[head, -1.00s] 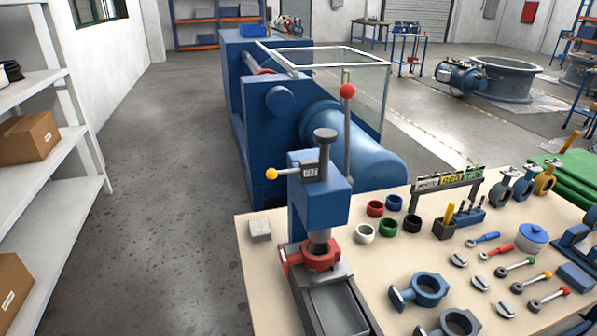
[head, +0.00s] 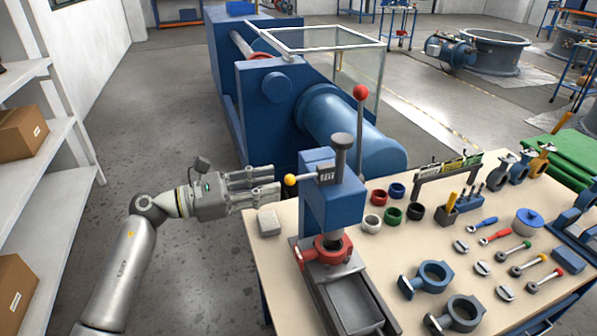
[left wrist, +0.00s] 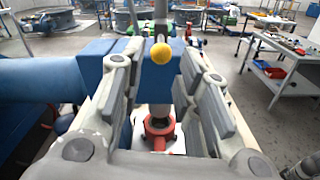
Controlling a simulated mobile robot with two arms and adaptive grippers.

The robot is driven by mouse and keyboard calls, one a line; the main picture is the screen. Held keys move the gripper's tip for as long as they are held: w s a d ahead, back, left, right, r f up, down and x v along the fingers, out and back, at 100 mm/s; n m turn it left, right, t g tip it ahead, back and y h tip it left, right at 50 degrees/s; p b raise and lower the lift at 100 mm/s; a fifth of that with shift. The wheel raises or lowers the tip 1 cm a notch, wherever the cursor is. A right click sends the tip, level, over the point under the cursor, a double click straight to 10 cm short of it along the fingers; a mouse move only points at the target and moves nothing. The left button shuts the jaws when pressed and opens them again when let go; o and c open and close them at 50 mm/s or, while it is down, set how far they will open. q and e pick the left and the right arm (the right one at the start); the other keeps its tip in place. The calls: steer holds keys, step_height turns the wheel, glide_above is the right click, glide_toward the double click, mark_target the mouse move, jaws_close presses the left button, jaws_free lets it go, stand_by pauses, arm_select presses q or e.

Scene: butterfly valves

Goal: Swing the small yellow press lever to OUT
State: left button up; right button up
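The small press lever has a yellow ball knob (head: 290,180) on a short rod. It sticks out to the left from the head of the blue press (head: 330,205), beside a dark label plate (head: 326,175) too small to read. My left gripper (head: 277,182) is open and level with the knob, just to its left. In the left wrist view the yellow knob (left wrist: 161,53) sits centred between the spread fingertips of the left gripper (left wrist: 160,62), at or just beyond their ends. I see no contact. My right gripper is not in view.
A red ring part (head: 332,248) sits under the press ram. A tall lever with a red ball (head: 360,92) rises behind the press. Valve bodies and tools fill the bench's right side.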

mark_target(297, 177)
arm_select(q)
steer(key=p+x, duration=0.2)
steer(key=x, duration=0.4)
steer(key=shift+d+r, duration=0.15)
steer(key=shift+r, duration=0.05)
steer(key=shift+w+d, duration=0.1)
steer(key=shift+d, duration=0.2)
steer(key=shift+w+d+f, duration=0.1)
steer(key=shift+d+f, duration=0.1)
steer(key=shift+d, duration=0.1)
jaws_close()
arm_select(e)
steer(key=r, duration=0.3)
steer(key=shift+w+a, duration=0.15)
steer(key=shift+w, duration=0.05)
